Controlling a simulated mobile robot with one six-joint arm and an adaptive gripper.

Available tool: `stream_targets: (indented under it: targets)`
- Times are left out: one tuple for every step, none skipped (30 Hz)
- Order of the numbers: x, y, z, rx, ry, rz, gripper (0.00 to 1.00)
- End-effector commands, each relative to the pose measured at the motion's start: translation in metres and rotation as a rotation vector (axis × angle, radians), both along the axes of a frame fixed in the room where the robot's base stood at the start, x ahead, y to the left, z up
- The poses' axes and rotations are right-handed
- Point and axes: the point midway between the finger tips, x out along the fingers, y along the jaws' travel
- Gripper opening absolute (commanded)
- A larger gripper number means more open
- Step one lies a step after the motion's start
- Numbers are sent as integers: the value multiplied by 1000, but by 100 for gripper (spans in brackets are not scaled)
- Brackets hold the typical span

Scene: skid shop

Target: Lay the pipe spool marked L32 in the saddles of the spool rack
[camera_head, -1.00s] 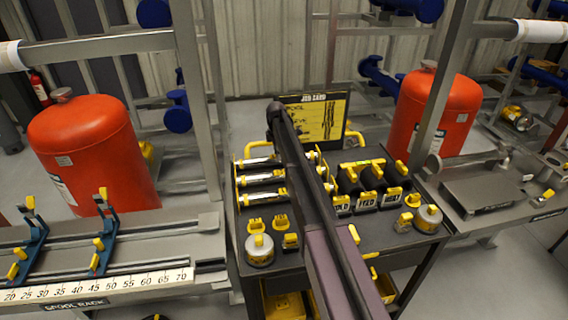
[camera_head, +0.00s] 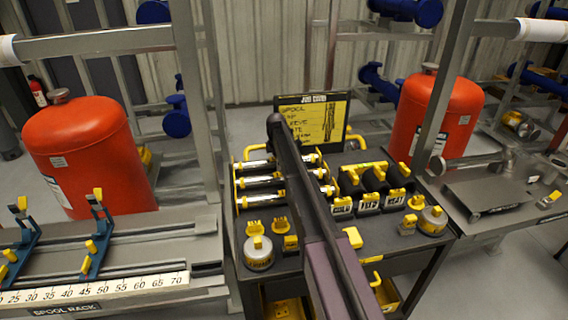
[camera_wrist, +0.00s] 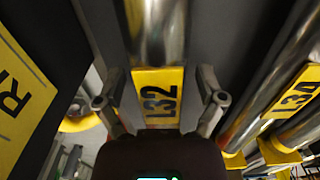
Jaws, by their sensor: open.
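The pipe spool marked L32 shows in the wrist view as a silver pipe (camera_wrist: 155,30) with a yellow L32 tag (camera_wrist: 158,98). My gripper (camera_wrist: 159,101) is open, its fingers on either side of the tag; I cannot tell whether they touch anything. In the head view my arm hides the gripper. Several silver spools (camera_head: 262,181) lie on the cart there, but their marks are unreadable. The spool rack (camera_head: 150,283) stands at the left with a numbered scale. Its blue saddles with yellow tips, one nearer (camera_head: 97,238) and one farther left (camera_head: 20,240), look empty.
Orange tanks (camera_head: 88,155) and steel posts (camera_head: 195,100) stand behind.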

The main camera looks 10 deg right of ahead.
Motion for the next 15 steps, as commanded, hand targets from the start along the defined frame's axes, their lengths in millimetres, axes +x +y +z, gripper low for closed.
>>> stream_targets:
  targets:
    - [0, 0, 0, 0, 0, 0, 89]
    - [0, 0, 0, 0, 0, 0, 89]
    - [0, 0, 0, 0, 0, 0, 89]
    - [0, 0, 0, 0, 0, 0, 80]
    - [0, 0, 0, 0, 0, 0, 71]
    - [0, 0, 0, 0, 0, 0, 59]
    - [0, 0, 0, 0, 0, 0, 50]
    - [0, 0, 0, 0, 0, 0, 41]
    - [0, 0, 0, 0, 0, 0, 29]
    - [0, 0, 0, 0, 0, 0, 20]
    - [0, 0, 0, 0, 0, 0, 11]
    - [0, 0, 0, 0, 0, 0, 0]
    - [0, 0, 0, 0, 0, 0, 0]
    - [0, 0, 0, 0, 0, 0, 0]
    - [0, 0, 0, 0, 0, 0, 0]
